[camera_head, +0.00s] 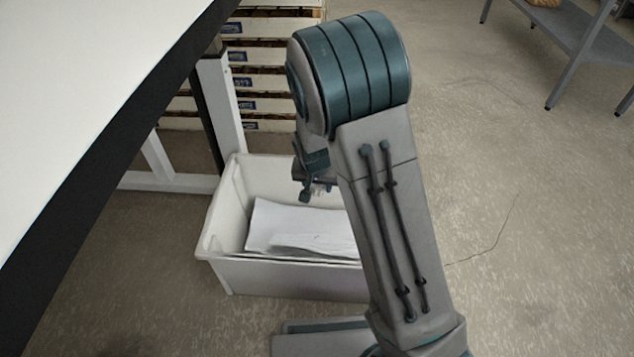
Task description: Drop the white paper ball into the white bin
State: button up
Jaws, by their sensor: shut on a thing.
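The white bin (275,278) stands on the floor in the middle of the view, beside the table's legs. White sheets of paper (285,222) lie inside it. My gripper (315,187) is above the back part of the bin and partly hidden behind my own arm. It is shut on a small pale thing, of which only a bit shows at the fingers; this looks like the white paper ball (321,189). The arm also hides the bin's right side.
A white table with a dark edge (100,90) fills the left, its white legs (220,105) close to the bin. Stacked white slatted crates (270,65) stand behind. A grey shelf (575,50) is at the upper right. The floor on the right is clear.

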jog(key=o, duration=1)
jog(key=p+v, duration=0.6)
jog(key=v, duration=0.7)
jog(key=shift+s+r+p, duration=0.15)
jog(key=shift+r+p, duration=0.2)
jog(key=shift+p, duration=0.05)
